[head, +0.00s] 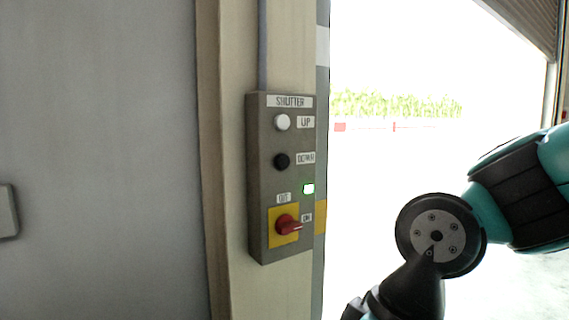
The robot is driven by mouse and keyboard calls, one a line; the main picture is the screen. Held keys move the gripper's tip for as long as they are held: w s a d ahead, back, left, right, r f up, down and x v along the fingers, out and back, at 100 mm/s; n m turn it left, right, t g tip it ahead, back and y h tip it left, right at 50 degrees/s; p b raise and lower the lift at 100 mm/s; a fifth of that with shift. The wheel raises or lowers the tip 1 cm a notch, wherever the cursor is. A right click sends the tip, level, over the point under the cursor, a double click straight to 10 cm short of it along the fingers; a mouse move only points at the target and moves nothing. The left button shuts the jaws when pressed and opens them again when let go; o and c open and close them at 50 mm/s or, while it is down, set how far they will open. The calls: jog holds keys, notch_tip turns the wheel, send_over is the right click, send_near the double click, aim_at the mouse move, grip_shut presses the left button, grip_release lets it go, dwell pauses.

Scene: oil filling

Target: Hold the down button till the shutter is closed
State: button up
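The shutter control box (257,180) is fixed to a beige post, left of the picture's middle. Its black down button (281,161) sits below the white up button (282,122). A green light (308,188) is lit below the down button. A red rotary switch (287,225) on a yellow plate points toward the ON label. The shutter (535,22) shows at the top right, with a wide bright opening below it. My arm is at the lower right, apart from the box. My gripper is out of the picture, and nothing touches the down button.
The beige post (228,200) stands between a grey door or wall panel (100,150) and the opening. Outside are green bushes (400,104) and a red-and-white barrier (394,127). The space in front of the control box looks clear.

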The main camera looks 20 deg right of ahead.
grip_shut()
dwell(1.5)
